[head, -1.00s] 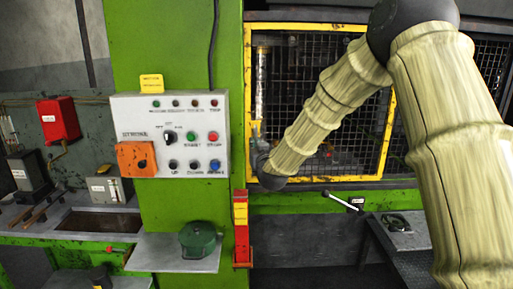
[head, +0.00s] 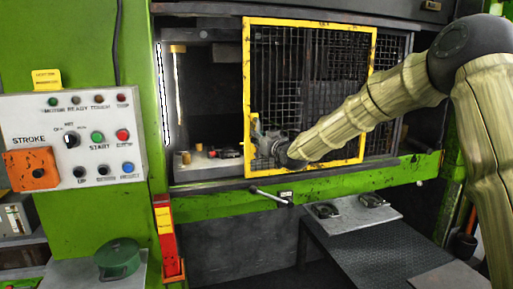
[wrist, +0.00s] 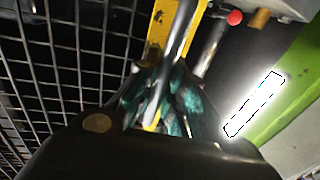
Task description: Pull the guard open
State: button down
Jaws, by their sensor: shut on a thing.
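The guard is a yellow-framed black mesh panel (head: 245,60) on the front of the press. It stands slid to the right, with an open gap to the left of its left upright. My gripper (head: 262,138) is at the low left part of the guard, by that upright. In the wrist view my gripper (wrist: 160,95) is shut around a grey bar-like handle, with the yellow upright (wrist: 158,35) right behind it. The fingers hide part of the handle, and the exact contact is hard to see.
Through the gap the press bed (head: 205,168) shows, with small dark and red parts on it. A bright light strip (head: 170,95) lines the left opening edge. A control panel (head: 70,140) is at left. A lever (head: 268,196) juts out below the guard. A table (head: 350,225) stands lower right.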

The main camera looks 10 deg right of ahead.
jog(key=d, duration=0.5)
jog(key=w+d, duration=0.1)
jog(key=d, duration=0.5)
jog(key=w+d, duration=0.1)
jog(key=d, duration=0.5)
jog(key=shift+d+p, duration=0.2)
jog(key=shift+p, duration=0.1)
jog(key=c, duration=1.5)
grip_release()
jog(key=v, duration=1.2)
